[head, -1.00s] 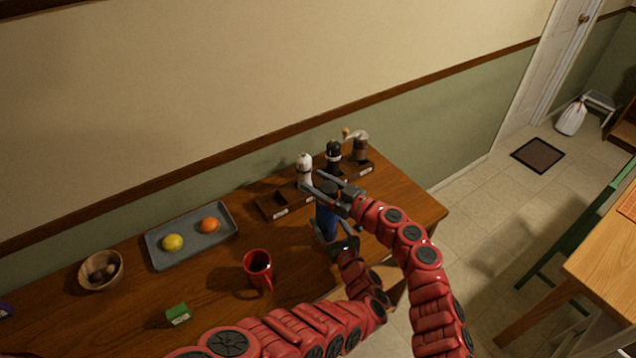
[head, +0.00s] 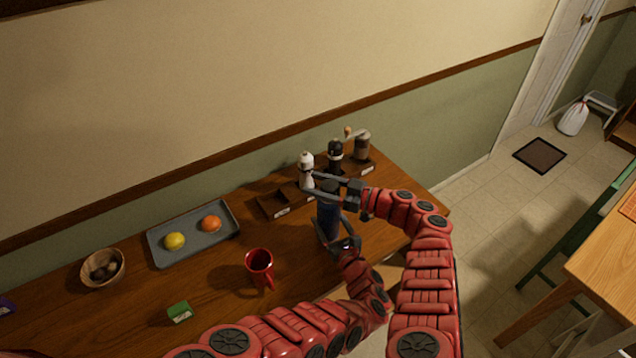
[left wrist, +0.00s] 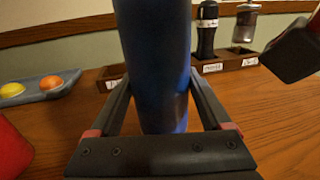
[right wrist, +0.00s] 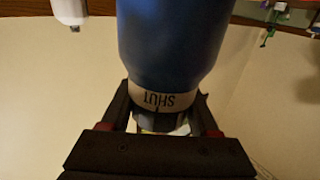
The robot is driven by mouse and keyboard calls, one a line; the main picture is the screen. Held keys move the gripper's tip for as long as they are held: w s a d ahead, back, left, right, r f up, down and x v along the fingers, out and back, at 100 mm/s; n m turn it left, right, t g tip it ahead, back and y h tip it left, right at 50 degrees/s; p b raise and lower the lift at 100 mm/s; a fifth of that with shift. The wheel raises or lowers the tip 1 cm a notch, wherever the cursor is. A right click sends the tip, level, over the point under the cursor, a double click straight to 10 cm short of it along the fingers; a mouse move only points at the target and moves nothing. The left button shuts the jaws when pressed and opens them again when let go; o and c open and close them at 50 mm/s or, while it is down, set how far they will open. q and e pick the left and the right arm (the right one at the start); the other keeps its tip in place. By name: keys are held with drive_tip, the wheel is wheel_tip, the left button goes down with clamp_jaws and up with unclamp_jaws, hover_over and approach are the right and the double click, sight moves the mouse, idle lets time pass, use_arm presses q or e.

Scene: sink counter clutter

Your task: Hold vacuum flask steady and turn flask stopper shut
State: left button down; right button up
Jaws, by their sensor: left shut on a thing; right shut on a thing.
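The dark blue vacuum flask (head: 328,224) stands upright near the counter's front edge. My left gripper (head: 331,219) is shut around its body from the front; the left wrist view shows the flask (left wrist: 158,70) between both fingers. My right gripper (head: 308,183) is shut on the dark flask stopper (head: 330,187) at the top. In the right wrist view the flask looks upside down. A pale collar (right wrist: 190,98) there reads "SHUT", with the stopper (right wrist: 165,122) between the fingers. The fingers hide part of the stopper, and I cannot tell if its mark lines up with the word.
A wooden rack (head: 272,206) behind the flask holds a white bottle (head: 306,165), a black bottle (head: 335,153) and a grinder (head: 361,148).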

drive_tip(key=shift+s+n+g, duration=0.2)
drive_tip(key=shift+n+g, duration=0.3)
drive_tip(key=shift+g, duration=0.2)
drive_tip(key=o, duration=1.4)
drive_tip(key=shift+r, duration=0.1)
drive_tip(key=shift+c, duration=0.2)
drive_tip(key=shift+a, duration=0.1)
drive_tip(key=v, duration=1.2)
drive_tip(key=shift+f, duration=0.25)
